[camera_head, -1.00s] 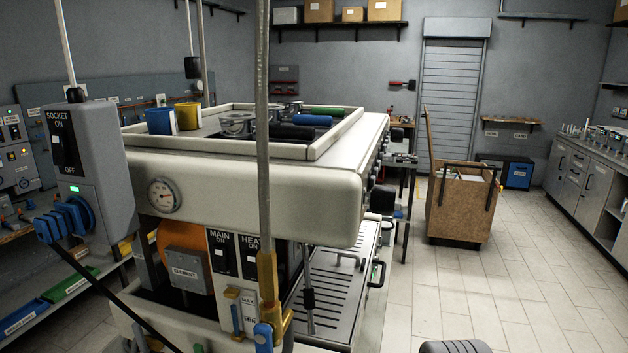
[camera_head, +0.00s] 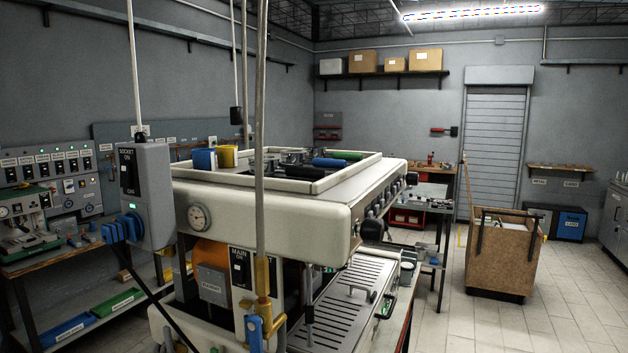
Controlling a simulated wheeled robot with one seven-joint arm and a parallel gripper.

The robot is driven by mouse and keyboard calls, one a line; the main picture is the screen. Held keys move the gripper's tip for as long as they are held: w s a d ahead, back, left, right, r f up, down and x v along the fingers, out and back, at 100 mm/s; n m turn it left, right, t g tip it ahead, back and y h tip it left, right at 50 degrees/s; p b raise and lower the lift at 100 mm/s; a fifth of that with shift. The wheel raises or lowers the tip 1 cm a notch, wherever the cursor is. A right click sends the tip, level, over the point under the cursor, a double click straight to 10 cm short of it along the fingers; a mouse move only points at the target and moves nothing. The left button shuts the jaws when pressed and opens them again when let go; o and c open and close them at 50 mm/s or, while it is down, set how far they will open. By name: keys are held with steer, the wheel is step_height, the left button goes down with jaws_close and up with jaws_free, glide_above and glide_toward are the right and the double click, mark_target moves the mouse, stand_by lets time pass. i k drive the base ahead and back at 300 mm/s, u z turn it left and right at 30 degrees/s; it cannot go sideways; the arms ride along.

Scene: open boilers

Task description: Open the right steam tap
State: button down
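The espresso machine (camera_head: 270,203) stands in the middle of the head view, seen from its side, with a pressure gauge (camera_head: 199,217) on its cream panel. Several dark knobs (camera_head: 382,205) line its front edge at the right. They are small and seen edge-on, so I cannot tell which is the right steam tap or how it is set. A blue-handled valve (camera_head: 255,330) sits on a brass fitting at the bottom of a vertical pipe in front of the machine. My gripper is not in view.
A grey socket box (camera_head: 146,195) with a blue plug hangs at the left. A wooden bin (camera_head: 502,250) stands on the tiled floor at the right. A workbench (camera_head: 30,265) is at the left.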

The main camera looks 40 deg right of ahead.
mark_target(411, 179)
steer(key=u, duration=1.15)
steer(key=k, duration=1.15)
steer(key=z, duration=3.5)
steer(key=i, duration=2.25)
steer(key=u, duration=2.7)
